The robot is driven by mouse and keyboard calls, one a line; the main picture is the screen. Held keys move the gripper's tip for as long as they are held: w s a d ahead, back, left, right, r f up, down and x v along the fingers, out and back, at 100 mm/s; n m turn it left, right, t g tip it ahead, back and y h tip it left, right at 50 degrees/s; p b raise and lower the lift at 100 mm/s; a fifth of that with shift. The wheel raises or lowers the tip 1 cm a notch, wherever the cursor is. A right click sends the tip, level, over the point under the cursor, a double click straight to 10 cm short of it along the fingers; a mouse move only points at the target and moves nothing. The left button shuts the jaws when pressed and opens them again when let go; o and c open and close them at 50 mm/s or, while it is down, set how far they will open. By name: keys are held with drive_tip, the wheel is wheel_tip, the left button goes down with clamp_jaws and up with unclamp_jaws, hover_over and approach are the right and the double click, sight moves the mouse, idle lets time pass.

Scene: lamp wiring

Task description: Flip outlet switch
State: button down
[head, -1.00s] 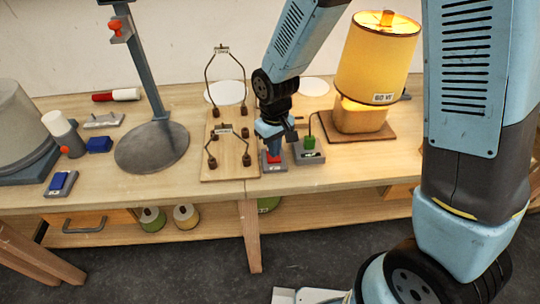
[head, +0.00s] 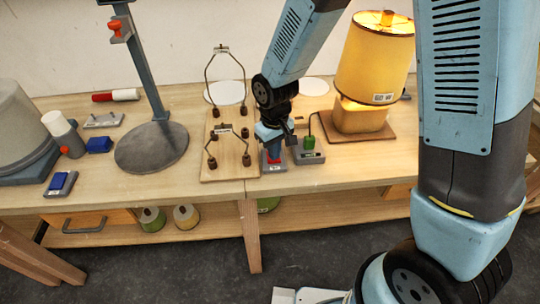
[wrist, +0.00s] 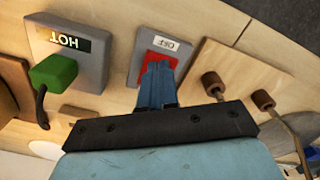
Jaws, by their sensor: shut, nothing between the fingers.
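The outlet switch is a red rocker (wrist: 158,62) on a small grey base (wrist: 143,68) with a label at its edge. In the head view the red switch (head: 270,167) sits near the table's front, mostly hidden under my gripper (head: 272,155). In the wrist view my gripper (wrist: 157,68) is shut and empty, with its blue fingertips over the red rocker. They look to be touching it. The grey outlet box (wrist: 85,50) labelled HOT, with a green plug (wrist: 52,72), is beside the switch. The lamp (head: 375,58) is lit.
A wooden board (head: 220,173) with wire harps on dark knobs stands close by the switch. A grey lamp stand (head: 152,148) is to the left. The blue switch (head: 60,183) lies at the front left. The table front right of the outlet box is clear.

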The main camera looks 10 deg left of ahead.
drive_tip(key=shift+f, duration=0.4)
drive_tip(key=shift+r, duration=0.1)
idle(0.3)
drive_tip(key=shift+r, duration=3.4)
drive_tip(key=s+d+r+m+t, duration=0.1)
drive_tip(key=d+r+m+t, duration=0.15)
drive_tip(key=d+r, duration=0.8)
drive_tip(key=s+d+r+m+t, duration=0.2)
drive_tip(key=d+r+m, duration=0.2)
drive_tip(key=d+r, duration=0.7)
drive_tip(key=s+d+r+m+t, duration=0.1)
drive_tip(key=s+d+r+m, duration=0.1)
drive_tip(key=s+d, duration=0.5)
drive_tip(key=shift+s+d+r, duration=0.3)
drive_tip(key=shift+d+r, duration=0.3)
drive_tip(key=shift+r, duration=0.05)
drive_tip(key=shift+a, duration=0.1)
